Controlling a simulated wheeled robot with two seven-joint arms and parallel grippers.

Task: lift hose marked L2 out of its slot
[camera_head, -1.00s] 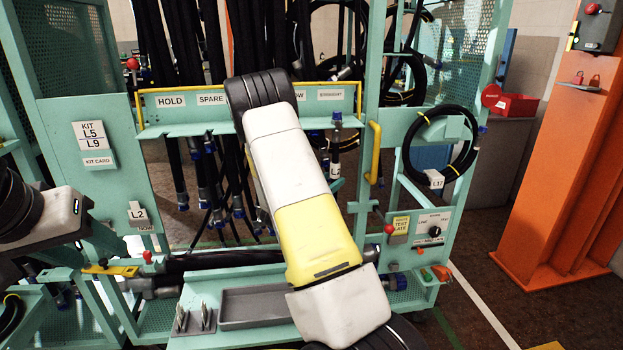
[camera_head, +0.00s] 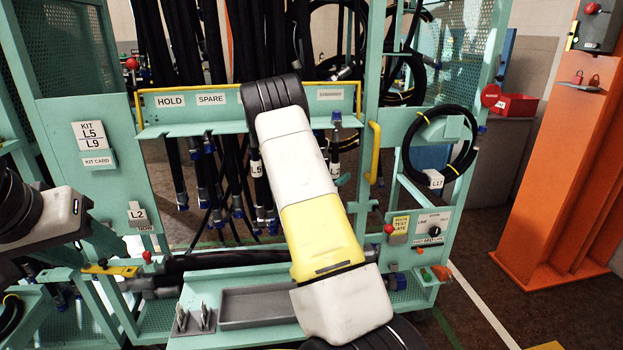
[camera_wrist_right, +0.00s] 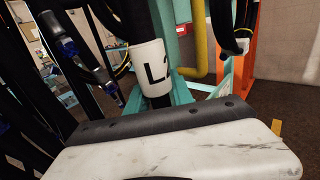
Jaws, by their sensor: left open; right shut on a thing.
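The hose whose white sleeve (camera_wrist_right: 152,68) shows an L and part of a 2 runs upright in the right wrist view, close beyond my right gripper (camera_wrist_right: 170,135). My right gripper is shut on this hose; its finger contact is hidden. In the head view my right forearm covers that gripper and the part of the rail in front of it. A small card marked L2 (camera_head: 137,212) is on the left post. My left arm shows at the left edge, but its jaws are not in view.
The teal rail (camera_head: 190,128) carries HOLD and SPARE labels, with several black hoses hanging behind it. A coiled hose marked L17 (camera_head: 436,180) hangs at right beside a yellow handle (camera_head: 374,152). A grey tray (camera_head: 255,306) lies below. An orange column (camera_head: 560,150) stands far right.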

